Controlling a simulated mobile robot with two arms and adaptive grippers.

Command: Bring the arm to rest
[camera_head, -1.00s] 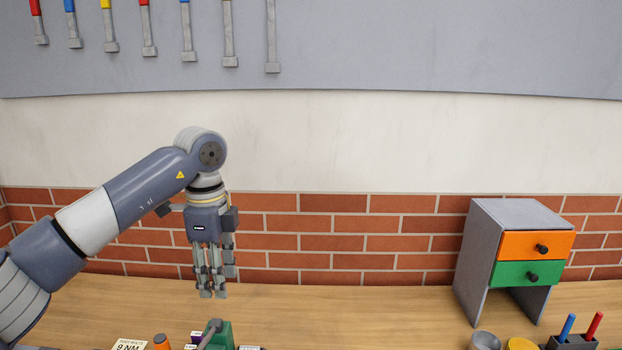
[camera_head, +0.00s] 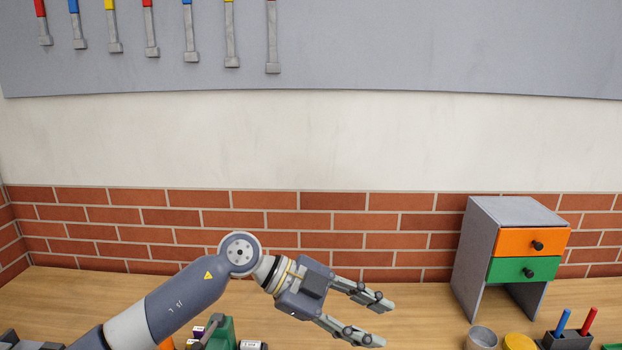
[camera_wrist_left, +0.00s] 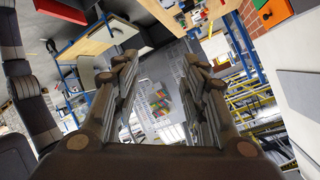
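My left arm comes in from the lower left in the head view and lies low over the wooden workbench (camera_head: 411,298). My left gripper (camera_head: 388,322) points right and slightly down, with its fingers spread apart and nothing between them. In the left wrist view the gripper (camera_wrist_left: 160,85) also shows open and empty, with the room's floor and racks seen beyond its fingers. My right gripper is in neither view.
A grey cabinet (camera_head: 467,255) with orange and green drawers stands at the right. A grey cup (camera_head: 481,338), a yellow round item (camera_head: 519,342) and a holder (camera_head: 566,342) with blue and red sticks are at the front right. A green tool (camera_head: 222,333) is near my arm.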

